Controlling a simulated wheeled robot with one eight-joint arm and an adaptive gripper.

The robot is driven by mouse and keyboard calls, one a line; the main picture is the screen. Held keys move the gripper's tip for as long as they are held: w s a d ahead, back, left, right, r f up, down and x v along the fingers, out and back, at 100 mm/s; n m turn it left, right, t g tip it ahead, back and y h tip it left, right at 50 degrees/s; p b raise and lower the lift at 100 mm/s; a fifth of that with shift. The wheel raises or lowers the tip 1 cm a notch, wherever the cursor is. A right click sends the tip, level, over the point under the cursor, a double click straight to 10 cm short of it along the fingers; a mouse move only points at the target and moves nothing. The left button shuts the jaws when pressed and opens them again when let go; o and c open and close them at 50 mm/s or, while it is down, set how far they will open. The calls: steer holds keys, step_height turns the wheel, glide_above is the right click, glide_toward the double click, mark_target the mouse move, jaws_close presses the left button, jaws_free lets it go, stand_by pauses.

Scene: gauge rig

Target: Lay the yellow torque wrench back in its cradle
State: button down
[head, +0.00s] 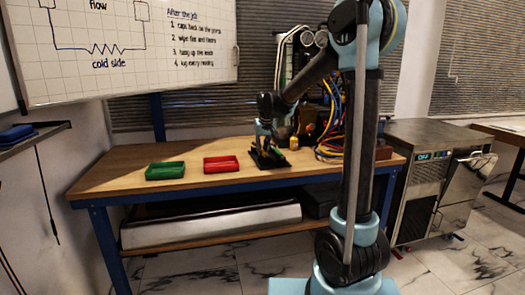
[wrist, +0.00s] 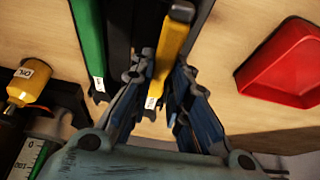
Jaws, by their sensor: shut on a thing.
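The yellow torque wrench (wrist: 172,45) is between the fingers of my gripper (wrist: 160,82) in the wrist view, with a small white label at its near end. My gripper is shut on it. The black cradle (wrist: 122,28) lies beneath and beside it, and a green wrench (wrist: 87,40) lies along the cradle's left side. I cannot tell whether the yellow wrench touches the cradle. In the head view my gripper (head: 266,128) is over the black cradle (head: 268,163) on the workbench; the yellow wrench is too small to make out there.
A red tray (head: 221,163) and a green tray (head: 165,171) stand left of the cradle on the workbench (head: 125,180). The red tray (wrist: 285,65) is at the right in the wrist view. A labelled yellow fitting (wrist: 28,85) is at the left. Hoses (head: 330,135) are behind and right.

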steer(key=shift+f, duration=0.75)
stand_by(0.4)
steer(key=c, duration=1.4)
jaws_free()
steer(key=shift+c, duration=0.2)
steer(key=v, duration=1.2)
steer(key=shift+w, duration=0.1)
